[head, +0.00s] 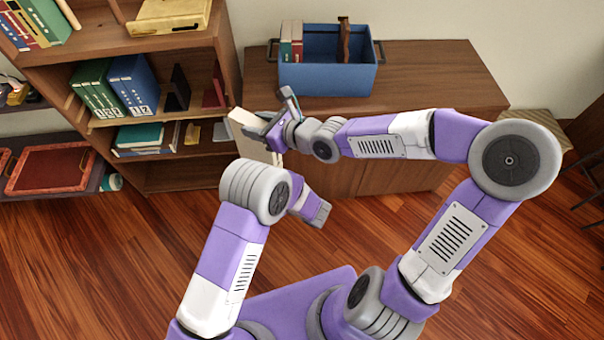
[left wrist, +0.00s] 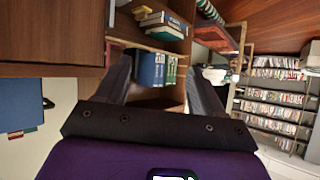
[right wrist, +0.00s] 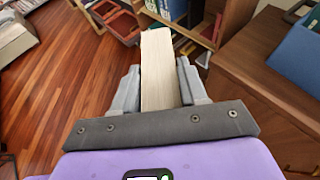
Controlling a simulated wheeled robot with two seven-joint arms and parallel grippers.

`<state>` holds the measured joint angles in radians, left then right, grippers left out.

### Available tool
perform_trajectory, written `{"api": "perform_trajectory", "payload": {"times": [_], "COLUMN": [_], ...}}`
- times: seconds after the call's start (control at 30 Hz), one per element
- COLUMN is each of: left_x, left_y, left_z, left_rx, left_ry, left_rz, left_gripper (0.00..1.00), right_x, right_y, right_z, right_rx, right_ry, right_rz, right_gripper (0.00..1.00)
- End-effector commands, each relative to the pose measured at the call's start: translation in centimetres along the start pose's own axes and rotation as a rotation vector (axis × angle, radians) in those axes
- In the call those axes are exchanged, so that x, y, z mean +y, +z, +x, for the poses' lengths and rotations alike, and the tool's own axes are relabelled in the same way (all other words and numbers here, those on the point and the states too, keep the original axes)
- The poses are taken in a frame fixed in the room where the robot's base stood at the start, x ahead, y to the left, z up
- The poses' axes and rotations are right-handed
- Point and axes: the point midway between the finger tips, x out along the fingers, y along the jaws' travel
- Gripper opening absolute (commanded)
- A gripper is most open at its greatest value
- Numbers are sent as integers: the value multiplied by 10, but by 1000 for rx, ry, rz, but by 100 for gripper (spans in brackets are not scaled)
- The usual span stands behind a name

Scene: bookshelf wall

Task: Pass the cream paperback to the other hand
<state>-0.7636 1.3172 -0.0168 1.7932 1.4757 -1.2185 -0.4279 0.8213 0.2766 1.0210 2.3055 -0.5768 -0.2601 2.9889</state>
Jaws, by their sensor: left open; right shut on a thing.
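The cream paperback (head: 246,127) is held in my right gripper (head: 266,128), in front of the bookcase in the head view. In the right wrist view the paperback (right wrist: 158,62) stands lengthwise between the two fingers of the right gripper (right wrist: 158,88), its far end sticking out beyond them. My left gripper (head: 318,212) is lower and to the right of the paperback in the head view, apart from it; its fingers are hard to make out there. In the left wrist view the left gripper (left wrist: 163,78) is open and empty, and the paperback does not show.
A bookcase (head: 180,52) with green and blue binders (head: 115,86) stands at the left. A blue bin (head: 325,77) holding books sits on the wooden cabinet (head: 425,75) behind my right arm. The wooden floor (head: 120,260) at the lower left is clear.

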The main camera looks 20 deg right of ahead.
Motion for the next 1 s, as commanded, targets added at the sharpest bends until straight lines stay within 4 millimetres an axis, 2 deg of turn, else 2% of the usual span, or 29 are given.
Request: {"api": "perform_trajectory", "payload": {"times": [0.03, 0.1, 0.2, 0.3, 0.4, 0.5, 0.67, 1.0], "left_x": [11, 19, 28, 31, 32, 31, 29, 20], "left_y": [-10, -28, -54, -72, -83, -88, -95, -126], "left_z": [-20, -47, -88, -124, -150, -165, -164, -111], "left_rx": [69, 171, 311, 418, 488, 525, 541, 539], "left_ry": [-11, -37, -63, -86, -105, -118, -126, -127], "left_rz": [-5, -20, -45, -70, -92, -104, -109, -109], "left_gripper": [68, 68, 68, 68, 68, 68, 68, 68], "right_x": [0, 0, 0, 0, 0, 0, 0, 0], "right_y": [2, 2, 2, 2, 2, 2, 2, 2], "right_z": [0, 0, 0, 0, 0, 0, 0, 0], "right_rx": [-5, -6, -6, -6, -6, -6, -6, -6], "right_ry": [-1, -1, -1, -1, -1, -1, -1, -1], "right_rz": [-2, -2, -2, -2, -2, -2, -2, -2], "right_gripper": [0, 0, 0, 0, 0, 0, 0, 0]}}
